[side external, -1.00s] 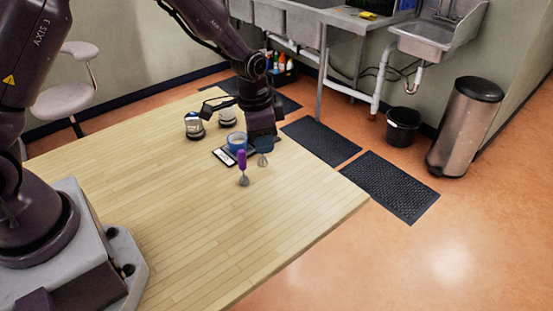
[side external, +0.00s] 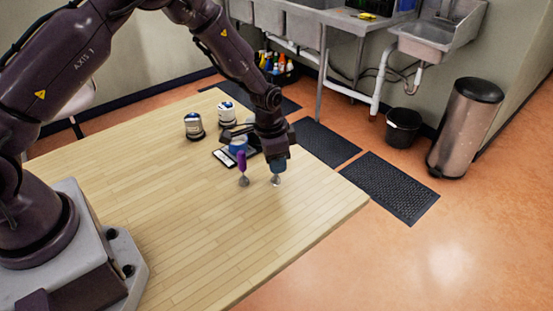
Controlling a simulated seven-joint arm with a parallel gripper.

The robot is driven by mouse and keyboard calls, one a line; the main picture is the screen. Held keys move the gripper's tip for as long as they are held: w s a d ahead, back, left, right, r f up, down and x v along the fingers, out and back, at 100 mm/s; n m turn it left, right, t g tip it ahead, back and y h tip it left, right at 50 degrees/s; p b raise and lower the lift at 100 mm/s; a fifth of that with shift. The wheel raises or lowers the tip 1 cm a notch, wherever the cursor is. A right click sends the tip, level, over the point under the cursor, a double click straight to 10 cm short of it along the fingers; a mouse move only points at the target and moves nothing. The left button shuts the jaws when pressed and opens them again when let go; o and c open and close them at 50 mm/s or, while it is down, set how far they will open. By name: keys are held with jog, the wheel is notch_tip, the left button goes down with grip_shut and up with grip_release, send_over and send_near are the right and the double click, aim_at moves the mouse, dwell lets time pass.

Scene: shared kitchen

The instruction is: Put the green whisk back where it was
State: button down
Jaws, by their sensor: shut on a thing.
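My gripper (side external: 278,166) points down over the right part of the wooden table, shut on a whisk (side external: 276,181). Only the whisk's metal head shows clearly below the fingers. Its handle is mostly hidden, so I cannot confirm that it is green. The whisk hangs upright, its head at or just above the table top; I cannot tell whether it touches. A second whisk with a purple handle (side external: 242,161) stands upright on the table just left of it, apart from it.
A blue cup (side external: 238,147), partly hidden by my gripper, and a dark flat device with a white screen (side external: 223,157) are behind the purple whisk. Two jars (side external: 194,127) (side external: 227,114) stand farther back. The table (side external: 185,225) is clear in front, with its edge at right.

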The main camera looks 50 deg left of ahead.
jog(key=c, duration=1)
grip_release()
jog(key=s+r+n+t, duration=0.1)
jog(key=s+r, duration=0.2)
jog(key=r, duration=0.7)
jog(key=s+r, duration=0.3)
jog(key=r, duration=0.8)
jog(key=s+r+n+t, duration=0.1)
jog(key=s+r, duration=0.2)
jog(key=s, duration=0.3)
jog(key=s+r+n+t, duration=0.1)
jog(key=s+r+n, duration=0.1)
jog(key=s, duration=0.5)
jog(key=s+a+r+n+t, duration=0.1)
jog(key=s+r, duration=0.3)
jog(key=s, duration=0.3)
jog(key=shift+s+r+n+y, duration=0.1)
jog(key=shift+r+n+y, duration=0.1)
jog(key=shift+n+y, duration=0.1)
